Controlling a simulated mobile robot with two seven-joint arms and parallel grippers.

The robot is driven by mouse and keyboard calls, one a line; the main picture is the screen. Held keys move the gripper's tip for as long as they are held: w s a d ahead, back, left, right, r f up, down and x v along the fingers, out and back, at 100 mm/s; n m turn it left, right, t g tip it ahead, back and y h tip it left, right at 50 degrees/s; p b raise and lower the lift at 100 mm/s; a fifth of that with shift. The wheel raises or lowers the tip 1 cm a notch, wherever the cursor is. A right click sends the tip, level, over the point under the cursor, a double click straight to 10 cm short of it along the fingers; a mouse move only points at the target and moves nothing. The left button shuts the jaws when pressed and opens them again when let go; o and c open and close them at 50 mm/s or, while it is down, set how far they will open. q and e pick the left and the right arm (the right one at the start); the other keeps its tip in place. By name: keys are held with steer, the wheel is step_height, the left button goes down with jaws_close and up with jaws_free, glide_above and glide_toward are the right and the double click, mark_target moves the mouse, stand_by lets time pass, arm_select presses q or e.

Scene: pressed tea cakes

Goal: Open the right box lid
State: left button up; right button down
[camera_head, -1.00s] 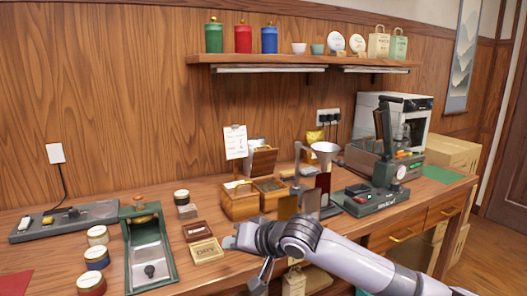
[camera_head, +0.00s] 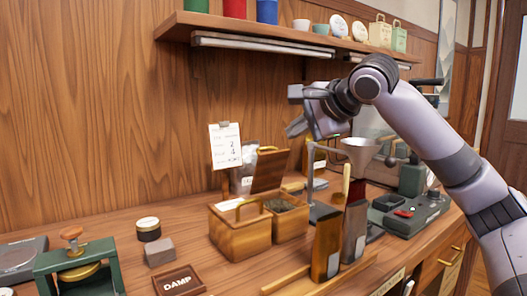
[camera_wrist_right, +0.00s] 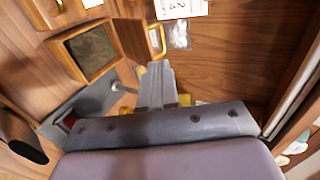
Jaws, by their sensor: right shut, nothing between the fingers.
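Two wooden boxes stand side by side on the table. The left box (camera_head: 238,238) has its lid on, with an arched handle on top. The right box (camera_head: 291,226) is open, with dark loose tea showing inside. Its lid (camera_head: 269,171) stands raised and tilted at the back of the box. In the right wrist view the open box (camera_wrist_right: 72,41) is at upper left, with the raised lid (camera_wrist_right: 133,42) and its yellow handle beside it. My right gripper (camera_head: 292,128) is shut and empty, up above the boxes and apart from the lid. My left gripper is out of view.
A clipboard card (camera_head: 225,146) stands behind the boxes. A funnel on a stand (camera_head: 361,150) and upright dark tools (camera_head: 327,245) are to the right. A DAMP tray (camera_head: 178,282) lies in front at left. A shelf (camera_head: 280,40) runs above.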

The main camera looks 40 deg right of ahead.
mark_target(273, 153)
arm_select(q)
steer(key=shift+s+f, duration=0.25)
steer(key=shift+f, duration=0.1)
arm_select(e)
steer(key=shift+x, duration=4.85)
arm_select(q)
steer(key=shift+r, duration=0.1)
arm_select(e)
steer(key=shift+r, duration=0.1)
